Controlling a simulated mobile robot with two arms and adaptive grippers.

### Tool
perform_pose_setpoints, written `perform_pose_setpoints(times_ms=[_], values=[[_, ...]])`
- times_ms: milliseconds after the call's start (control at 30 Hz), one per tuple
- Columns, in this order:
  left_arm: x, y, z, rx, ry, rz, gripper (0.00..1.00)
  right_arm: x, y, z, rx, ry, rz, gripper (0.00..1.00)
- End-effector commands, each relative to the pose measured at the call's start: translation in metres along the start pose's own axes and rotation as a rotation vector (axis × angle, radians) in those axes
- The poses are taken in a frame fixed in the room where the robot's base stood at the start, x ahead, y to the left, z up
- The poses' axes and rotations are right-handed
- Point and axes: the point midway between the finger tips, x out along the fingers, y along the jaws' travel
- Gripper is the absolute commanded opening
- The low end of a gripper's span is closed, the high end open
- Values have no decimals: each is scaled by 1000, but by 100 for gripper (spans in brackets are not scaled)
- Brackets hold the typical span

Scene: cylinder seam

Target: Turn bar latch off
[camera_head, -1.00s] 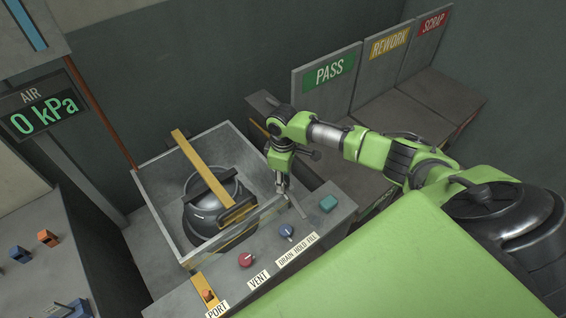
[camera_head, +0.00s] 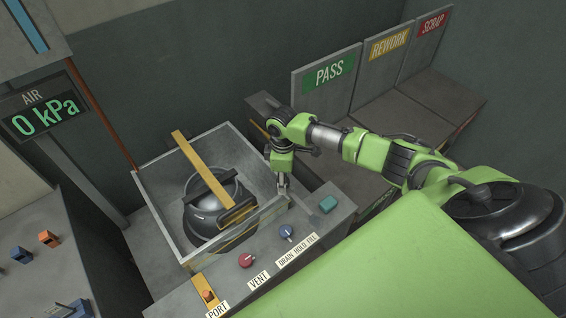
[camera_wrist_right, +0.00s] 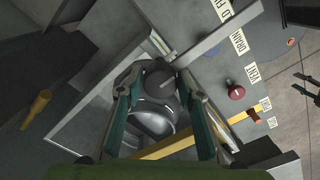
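My right gripper (camera_head: 283,187) points down at the right front corner of the clear-walled tank (camera_head: 207,258). In the right wrist view its two fingers (camera_wrist_right: 158,78) stand apart on either side of a dark rounded part. I cannot tell whether they touch it. A flat grey bar (camera_wrist_right: 220,35), which looks like the bar latch, runs from beside the right fingertip out over the console. In the head view the bar is thin and faint beside the fingers.
A dark vessel (camera_head: 203,217) sits in the tank under a yellow bar (camera_head: 198,163). The console holds a red vent knob (camera_head: 246,260), a blue knob (camera_head: 286,232) and a teal button (camera_head: 328,204). The gauge (camera_head: 43,117) reads 0 kPa. PASS, REWORK and SCRAP bays stand behind.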

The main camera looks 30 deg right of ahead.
Motion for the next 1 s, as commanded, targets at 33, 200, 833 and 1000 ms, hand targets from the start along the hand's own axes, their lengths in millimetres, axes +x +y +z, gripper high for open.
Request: perform_pose_setpoints(times_ms=[33, 200, 833, 1000], values=[[0, 0, 0, 0, 0, 0, 40, 0, 0, 0, 0, 1, 1, 47], [0, 0, 0, 0, 0, 0, 40, 0, 0, 0, 1, 0, 0, 47], [0, -1, 0, 0, -1, -1, 40, -80, 1, 0, 0, 2, 3, 47], [0, -1, 0, 0, -1, -1, 40, -107, 0, -1, 0, 2, 1, 47]])
